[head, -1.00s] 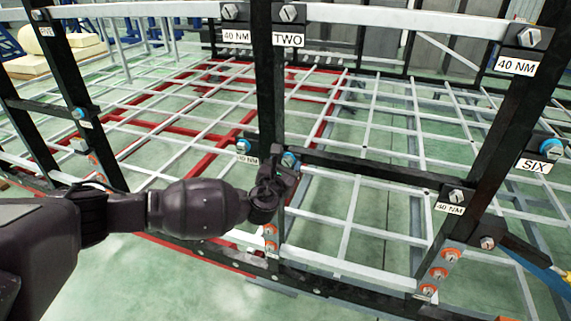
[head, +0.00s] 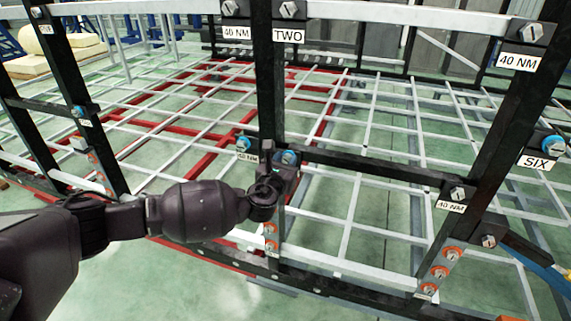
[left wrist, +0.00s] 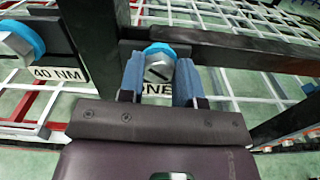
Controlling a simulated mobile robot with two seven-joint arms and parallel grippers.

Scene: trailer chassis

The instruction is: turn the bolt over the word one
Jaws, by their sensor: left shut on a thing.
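The bolt over the word one (left wrist: 158,66) has a grey slotted hex head with a blue ring behind it. Its label, the word ONE (left wrist: 157,91), sits just below and is partly hidden by my left gripper. My left gripper (left wrist: 161,82) has its two blue-grey fingers on either side of the bolt head, shut on it. In the head view the left gripper (head: 286,171) reaches the middle black post from the front, at the blue-ringed bolt (head: 286,156); the label is hidden there. My right gripper is not in view.
A neighbouring blue-ringed bolt (head: 243,143) with a 40 NM label stands just left. The black post (head: 268,90) rises beside the gripper, and a black crossbar (head: 370,166) runs right. Orange-ringed bolts (head: 270,237) sit below. A bolt marked SIX (head: 552,145) is far right.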

